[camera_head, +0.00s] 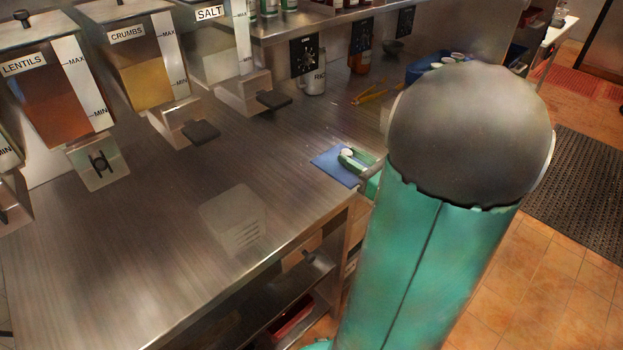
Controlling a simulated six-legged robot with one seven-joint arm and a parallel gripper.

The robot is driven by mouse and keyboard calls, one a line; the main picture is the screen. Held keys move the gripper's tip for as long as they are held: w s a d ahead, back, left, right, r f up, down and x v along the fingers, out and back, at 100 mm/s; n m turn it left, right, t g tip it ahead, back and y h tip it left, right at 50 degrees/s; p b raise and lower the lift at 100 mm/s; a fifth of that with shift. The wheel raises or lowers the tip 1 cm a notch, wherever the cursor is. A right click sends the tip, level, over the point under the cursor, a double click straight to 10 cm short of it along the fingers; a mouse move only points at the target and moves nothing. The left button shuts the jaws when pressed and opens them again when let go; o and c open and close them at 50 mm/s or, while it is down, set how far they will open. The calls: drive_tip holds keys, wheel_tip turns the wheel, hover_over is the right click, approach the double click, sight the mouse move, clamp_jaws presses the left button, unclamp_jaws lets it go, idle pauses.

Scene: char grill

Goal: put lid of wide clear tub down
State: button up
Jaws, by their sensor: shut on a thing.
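My teal arm with its dark round joint fills the right of the view and hides much of what lies behind it. A small green and grey part (366,172) shows at the left side of that joint; it may be part of my gripper, but its fingertips do not show clearly. A flat blue piece (333,166) is at this part, over the counter's right end. I cannot tell whether it is held or lies on the counter. I cannot make out the wide clear tub or its lid with certainty.
The steel counter (130,240) has wide bare room at the front and middle. Dispensers of lentils (50,105), crumbs (143,70) and salt (212,50) stand along the back left. Yellow utensils (372,92) and a blue container (420,72) are farther back. Shelves are below.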

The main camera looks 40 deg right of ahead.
sight(332, 159)
drive_tip(key=w+f, duration=0.1)
drive_tip(key=w, duration=0.1)
drive_tip(key=w+f, duration=0.1)
drive_tip(key=w, duration=0.1)
drive_tip(key=w+a, duration=0.1)
drive_tip(key=shift+w+f, duration=0.4)
drive_tip(key=w+f, duration=0.2)
drive_tip(key=f, duration=0.1)
drive_tip(key=w+f, duration=0.2)
drive_tip(key=shift+w+a+f, duration=0.1)
drive_tip(key=shift+a+f, duration=0.1)
drive_tip(key=shift+a, duration=0.15)
drive_tip(key=shift+w+f, duration=0.2)
drive_tip(key=shift+f, duration=1.55)
drive_tip(key=shift+f, duration=0.35)
drive_tip(key=shift+f, duration=0.2)
drive_tip(key=o, duration=1)
drive_tip(key=shift+f, duration=0.1)
